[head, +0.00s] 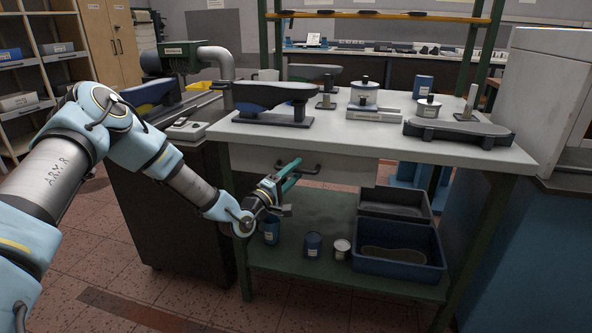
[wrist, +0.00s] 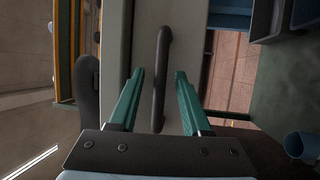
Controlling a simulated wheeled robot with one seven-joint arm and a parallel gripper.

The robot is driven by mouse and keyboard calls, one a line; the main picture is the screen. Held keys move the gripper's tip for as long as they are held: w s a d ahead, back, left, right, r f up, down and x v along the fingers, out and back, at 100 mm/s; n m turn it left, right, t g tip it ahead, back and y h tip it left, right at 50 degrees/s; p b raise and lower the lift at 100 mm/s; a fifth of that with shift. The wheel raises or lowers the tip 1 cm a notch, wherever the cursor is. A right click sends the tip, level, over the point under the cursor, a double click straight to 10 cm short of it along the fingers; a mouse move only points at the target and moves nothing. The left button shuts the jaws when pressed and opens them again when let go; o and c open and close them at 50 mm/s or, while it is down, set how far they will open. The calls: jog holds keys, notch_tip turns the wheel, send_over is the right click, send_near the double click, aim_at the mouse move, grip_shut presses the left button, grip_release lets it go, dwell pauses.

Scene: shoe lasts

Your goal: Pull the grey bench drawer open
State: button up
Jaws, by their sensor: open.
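The grey bench drawer (head: 345,169) sits under the pale benchtop, its front close below the top's front edge. Its dark bar handle (head: 309,171) is partly covered by my gripper (head: 297,168) in the head view. In the wrist view the pale drawer front (wrist: 190,35) fills the middle, and the handle (wrist: 161,75) runs up and down the picture. My gripper (wrist: 160,73) is open, with one teal finger on each side of the handle in that view. Neither finger visibly touches it. How deep the fingers reach around the bar is hard to tell.
The benchtop (head: 370,137) holds shoe lasts on stands and several tins. The green lower shelf (head: 315,228) carries blue cups, a white-lidded tin (head: 341,248) and a blue crate (head: 400,268). A dark cabinet (head: 165,220) stands left of the bench. Floor in front is clear.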

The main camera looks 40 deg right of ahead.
jog(key=shift+d, duration=0.35)
jog(key=shift+c, duration=0.3)
grip_shut()
dwell(1.0)
